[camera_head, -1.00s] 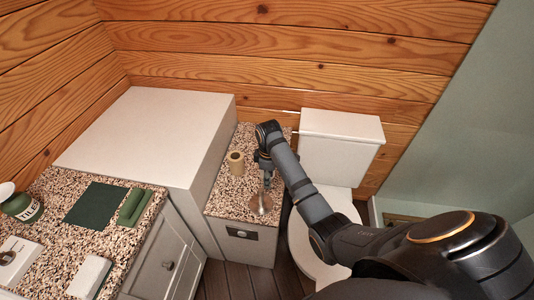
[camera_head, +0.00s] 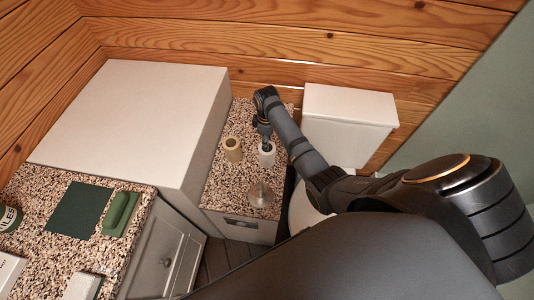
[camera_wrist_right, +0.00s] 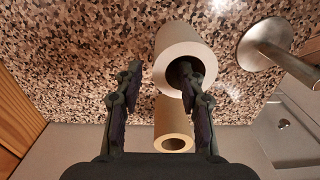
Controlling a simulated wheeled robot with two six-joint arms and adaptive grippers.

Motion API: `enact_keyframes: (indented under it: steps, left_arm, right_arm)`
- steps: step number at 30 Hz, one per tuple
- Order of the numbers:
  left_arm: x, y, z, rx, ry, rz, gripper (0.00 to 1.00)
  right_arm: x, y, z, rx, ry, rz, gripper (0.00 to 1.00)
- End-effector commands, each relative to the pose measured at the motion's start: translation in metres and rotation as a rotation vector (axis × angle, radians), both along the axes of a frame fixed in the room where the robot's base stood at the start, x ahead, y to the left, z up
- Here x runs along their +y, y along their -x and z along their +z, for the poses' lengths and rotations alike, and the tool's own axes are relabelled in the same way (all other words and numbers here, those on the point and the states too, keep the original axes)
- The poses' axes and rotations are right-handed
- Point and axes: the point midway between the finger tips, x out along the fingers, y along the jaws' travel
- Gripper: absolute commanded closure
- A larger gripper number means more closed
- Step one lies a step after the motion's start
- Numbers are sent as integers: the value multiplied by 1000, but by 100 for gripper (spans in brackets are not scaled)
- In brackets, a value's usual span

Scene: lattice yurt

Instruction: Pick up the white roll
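The white roll (camera_head: 267,158) stands upright on the speckled counter of the low cabinet, partly hidden by my gripper in the head view. My right gripper (camera_head: 265,141) is just above it, pointing down. In the right wrist view, the white roll (camera_wrist_right: 165,48) shows its open end, and my right gripper (camera_wrist_right: 160,72) has its two fingers apart. One fingertip overlaps the roll's dark hole and the other is outside its left edge. I cannot tell whether they touch it. My left gripper is not in view.
A metal stand with a round base (camera_head: 261,196) is in front. A white block (camera_head: 150,100) rises to the left, and the toilet tank (camera_head: 349,115) is to the right. A green object (camera_head: 120,213) lies on the left counter.

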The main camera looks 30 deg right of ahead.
Motion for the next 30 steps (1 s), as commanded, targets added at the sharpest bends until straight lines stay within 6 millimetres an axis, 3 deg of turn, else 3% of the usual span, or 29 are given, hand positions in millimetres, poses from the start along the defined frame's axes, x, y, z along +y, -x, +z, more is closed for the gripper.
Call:
enact_keyframes:
  steps: [4, 7, 12, 20, 30]
  left_arm:
    - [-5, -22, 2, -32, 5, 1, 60]
    - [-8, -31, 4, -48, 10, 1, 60]
    - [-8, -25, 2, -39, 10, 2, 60]
    - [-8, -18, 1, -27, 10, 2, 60]
    - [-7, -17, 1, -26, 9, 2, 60]
  right_arm:
    - [-1, 0, -4, 0, 0, 0, 61]
    - [-4, 1, -20, 3, 1, -1, 61]
    - [-6, 1, -47, 1, -1, -1, 61]
    - [-6, 1, -53, -1, 0, 0, 61]
    - [-6, 1, -52, -1, 1, 0, 100]
